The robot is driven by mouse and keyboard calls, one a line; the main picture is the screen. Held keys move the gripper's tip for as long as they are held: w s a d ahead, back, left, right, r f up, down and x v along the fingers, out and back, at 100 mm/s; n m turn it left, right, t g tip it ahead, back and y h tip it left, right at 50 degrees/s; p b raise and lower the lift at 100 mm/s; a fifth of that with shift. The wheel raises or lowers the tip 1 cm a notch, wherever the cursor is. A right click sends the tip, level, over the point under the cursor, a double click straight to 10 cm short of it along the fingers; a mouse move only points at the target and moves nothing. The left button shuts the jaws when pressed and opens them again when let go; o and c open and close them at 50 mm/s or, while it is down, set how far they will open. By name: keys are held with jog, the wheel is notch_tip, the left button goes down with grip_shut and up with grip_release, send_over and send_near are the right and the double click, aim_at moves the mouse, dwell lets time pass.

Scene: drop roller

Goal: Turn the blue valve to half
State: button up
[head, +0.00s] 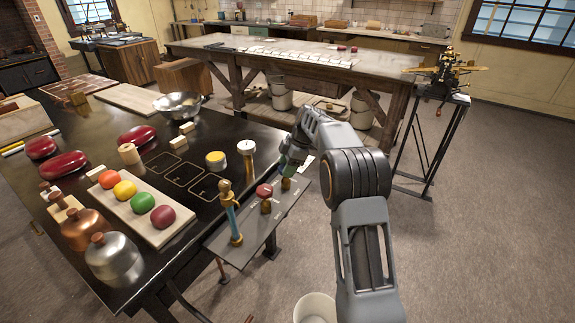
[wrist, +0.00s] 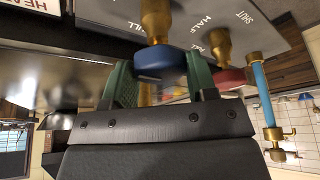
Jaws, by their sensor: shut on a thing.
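The blue valve (wrist: 160,64) is a round blue knob on a brass stem, fixed to a grey panel (wrist: 100,12). In the wrist view my gripper (wrist: 158,78) has its green fingers on either side of the knob, shut on it. In the head view my gripper (head: 290,165) covers the knob, and only its brass stem (head: 286,184) shows. Beside it is a red valve (head: 264,191), also seen in the wrist view (wrist: 230,78).
A blue glass tube with brass fittings (head: 231,215) stands on the panel (head: 247,247). The black table (head: 95,140) holds a tray of coloured balls (head: 150,222), metal jars and a bowl (head: 177,104).

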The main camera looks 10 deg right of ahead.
jog(key=shift+n, duration=0.3)
dwell(0.4)
jog(key=o, duration=0.9)
jog(key=p+v, duration=0.2)
jog(key=v, duration=1.1)
jog(key=shift+w+d+r, duration=0.1)
jog(key=shift+d+r, duration=0.05)
jog(key=shift+r, duration=0.2)
